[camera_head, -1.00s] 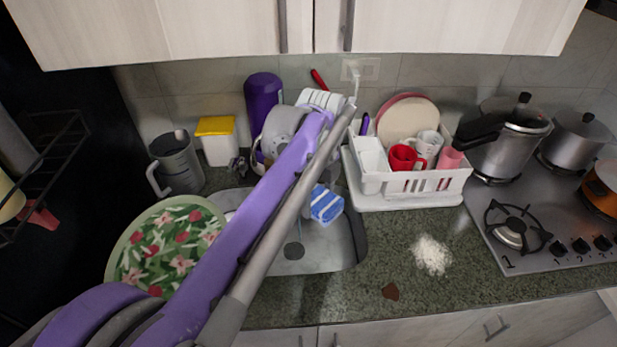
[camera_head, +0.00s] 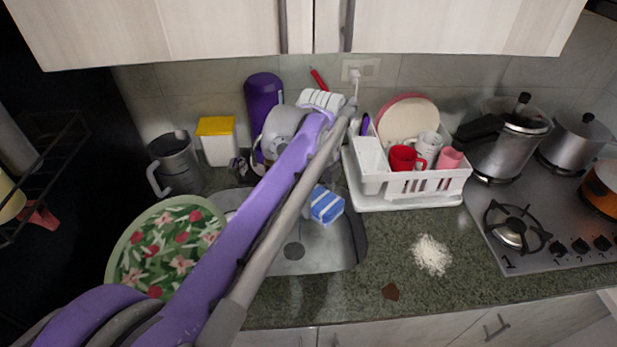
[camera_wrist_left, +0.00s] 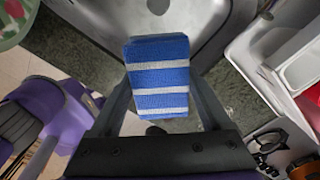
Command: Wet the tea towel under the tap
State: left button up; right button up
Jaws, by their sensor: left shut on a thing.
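The tea towel (camera_head: 327,206), blue with white stripes and folded into a small block, hangs over the sink (camera_head: 318,255) beside my left arm. In the left wrist view the towel (camera_wrist_left: 158,78) sits between the two fingers of my left gripper (camera_wrist_left: 162,100), which is shut on it. In the head view my left forearm hides most of that gripper. I cannot make out the tap; my arm covers the area behind the sink. My right gripper is not in view.
A white dish rack (camera_head: 405,193) with cups and plates stands right of the sink. A floral plate (camera_head: 165,248), a grey jug (camera_head: 176,165) and a yellow-lidded container (camera_head: 217,143) are at the left. A stove (camera_head: 545,235) with pots is at the right. White powder (camera_head: 431,255) lies on the counter.

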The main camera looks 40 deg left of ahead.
aim_at(323, 208)
pick_arm(q)
jog(key=s+d+r, duration=0.1)
jog(key=s+d+r+p, duration=0.1)
jog(key=r, duration=0.1)
jog(key=shift+d+p, duration=0.3)
jog(key=shift+d, duration=0.05)
jog(key=shift+s+d+r+p, duration=0.3)
jog(key=shift+s+d+r, duration=0.15)
jog(key=shift+d, duration=0.15)
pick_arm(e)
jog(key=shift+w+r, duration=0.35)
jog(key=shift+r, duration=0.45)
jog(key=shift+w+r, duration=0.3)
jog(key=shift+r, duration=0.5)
